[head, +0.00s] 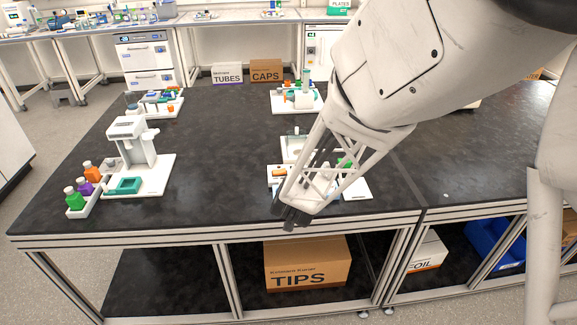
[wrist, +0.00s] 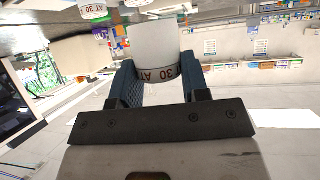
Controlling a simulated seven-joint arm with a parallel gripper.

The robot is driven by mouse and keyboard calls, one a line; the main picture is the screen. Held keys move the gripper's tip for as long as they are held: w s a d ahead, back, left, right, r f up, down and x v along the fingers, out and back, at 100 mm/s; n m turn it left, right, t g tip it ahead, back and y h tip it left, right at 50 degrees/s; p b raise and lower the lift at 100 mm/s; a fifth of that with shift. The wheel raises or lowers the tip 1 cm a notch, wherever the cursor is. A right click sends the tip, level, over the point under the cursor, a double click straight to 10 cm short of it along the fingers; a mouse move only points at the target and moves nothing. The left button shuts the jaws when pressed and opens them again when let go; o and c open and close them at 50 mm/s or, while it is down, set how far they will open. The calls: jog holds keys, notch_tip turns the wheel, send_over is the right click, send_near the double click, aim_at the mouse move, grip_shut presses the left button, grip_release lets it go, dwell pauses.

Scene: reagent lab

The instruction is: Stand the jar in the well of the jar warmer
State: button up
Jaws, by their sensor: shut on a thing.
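My gripper (wrist: 158,78) is shut on a pale, whitish jar (wrist: 157,42). In the head view my gripper (head: 290,218) hangs over the front part of the dark bench, and the jar cannot be made out there. A white unit (head: 294,146) stands behind my arm, partly hidden. I cannot tell whether it is the jar warmer, and no well is clearly seen. A second similar label "30" shows on a pale thing (wrist: 94,11) at the wrist view's top edge.
At the left of the bench (head: 225,165) stand a white apparatus (head: 130,140) with a teal tray (head: 124,186) and a rack of coloured bottles (head: 84,187). More small stations stand at the back. The bench between left and middle stations is clear.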

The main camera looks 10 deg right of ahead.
jog(key=w+d+r+m+g+h, duration=0.2)
jog(key=w+m+h, duration=0.15)
jog(key=w, duration=0.55)
jog(key=w+d+r+m+g+h, duration=0.2)
jog(key=w+d+r+m+h, duration=0.15)
jog(key=w, duration=0.55)
jog(key=shift+w+a+f+m+g+h, duration=0.45)
jog(key=shift+w+f+m+g, duration=0.4)
jog(key=shift+w+m+g, duration=0.7)
jog(key=shift+w+a+f+m+g+h, duration=0.3)
jog(key=shift+w+f+m+g+h, duration=0.25)
jog(key=shift+w+f+m+g, duration=0.9)
jog(key=shift+w+a+f+m+g+h, duration=0.45)
jog(key=shift+w+m+g, duration=0.75)
jog(key=shift+w+m, duration=0.7)
jog(key=shift+w+d+r, duration=0.1)
jog(key=shift+w+r, duration=0.05)
jog(key=shift+w, duration=0.1)
jog(key=shift+f, duration=0.25)
jog(key=shift+f, duration=1.6)
jog(key=shift+f, duration=1.35)
